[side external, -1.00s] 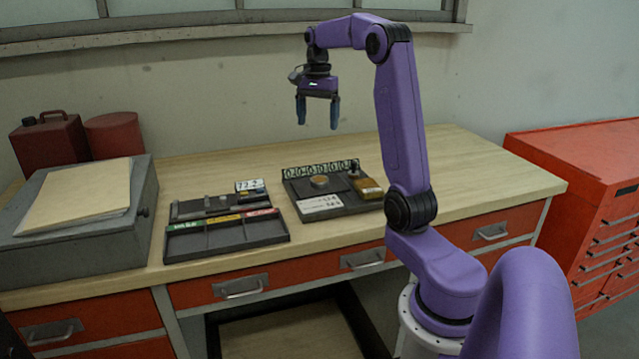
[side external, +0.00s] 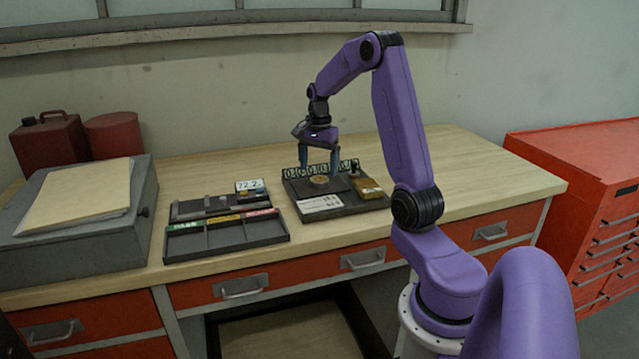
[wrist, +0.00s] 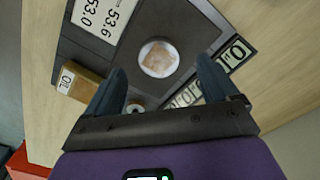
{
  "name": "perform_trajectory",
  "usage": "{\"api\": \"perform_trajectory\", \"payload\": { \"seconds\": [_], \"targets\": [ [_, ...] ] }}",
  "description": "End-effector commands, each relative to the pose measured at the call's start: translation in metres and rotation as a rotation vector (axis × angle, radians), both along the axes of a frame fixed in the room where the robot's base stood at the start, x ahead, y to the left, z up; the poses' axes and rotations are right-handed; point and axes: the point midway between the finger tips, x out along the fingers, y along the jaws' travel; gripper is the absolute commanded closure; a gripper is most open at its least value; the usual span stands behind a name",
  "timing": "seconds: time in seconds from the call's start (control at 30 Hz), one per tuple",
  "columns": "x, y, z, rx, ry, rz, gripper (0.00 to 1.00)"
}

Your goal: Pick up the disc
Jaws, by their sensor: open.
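The disc (wrist: 159,57) is a round pale-rimmed piece with a tan centre, lying flat on a dark tray (side external: 345,206). In the side view the disc (side external: 320,180) sits near the back of the tray. My gripper (side external: 319,174) is open and empty, pointing down just above and behind the disc. In the wrist view, the blue fingers of my gripper (wrist: 162,75) are spread apart, and the disc shows between and slightly beyond their tips. No contact with the disc shows.
A tan block marked OIL (wrist: 78,83) and a white number card (side external: 320,204) share the tray. Number tiles (wrist: 236,52) line its back edge. A sorting tray (side external: 225,234) and a rack (side external: 218,205) stand to the left. The table's right side is clear.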

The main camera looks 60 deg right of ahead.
Motion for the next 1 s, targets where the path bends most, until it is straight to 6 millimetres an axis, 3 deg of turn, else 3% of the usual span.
{"api": "perform_trajectory", "payload": {
  "seconds": [0.23, 0.53, 0.57, 0.7, 0.8, 1.0],
  "targets": [
    [-0.002, -0.001, -0.033, 0.002, 0.003, 0.001, 0.12],
    [-0.002, -0.002, -0.038, 0.001, 0.000, 0.001, 0.12],
    [-0.002, -0.002, -0.038, 0.001, 0.000, 0.000, 0.16],
    [-0.002, -0.002, -0.038, 0.001, 0.001, 0.000, 0.61],
    [-0.001, -0.002, -0.037, 0.000, -0.001, 0.000, 0.89],
    [-0.001, -0.002, -0.037, -0.001, -0.001, 0.000, 0.89]
  ]
}}
